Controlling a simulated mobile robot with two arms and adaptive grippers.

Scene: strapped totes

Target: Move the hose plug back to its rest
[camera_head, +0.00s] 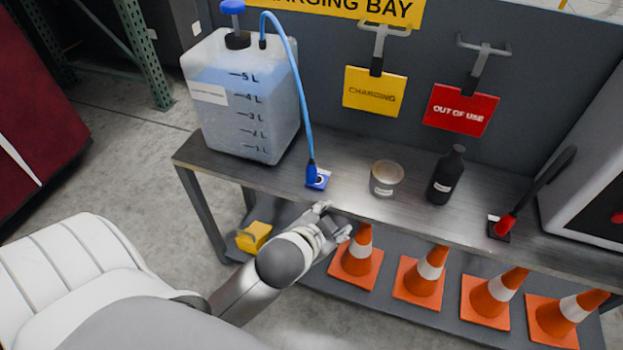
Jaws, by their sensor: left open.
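The blue hose plug (311,174) hangs down at the end of a light-blue hose (299,80) that comes from a water tank (240,100). The plug stands upright at a small blue rest (321,183) on the metal bench top; I cannot tell how deep it sits. My left gripper (336,222) is open and empty at the bench's front edge, nearer to me than the plug and apart from it. My right gripper is out of view.
A tin cup (386,178) and a black bottle (446,176) stand right of the rest. Several orange cones (356,256) and a yellow object (253,236) sit on the lower shelf. Two signs hang behind.

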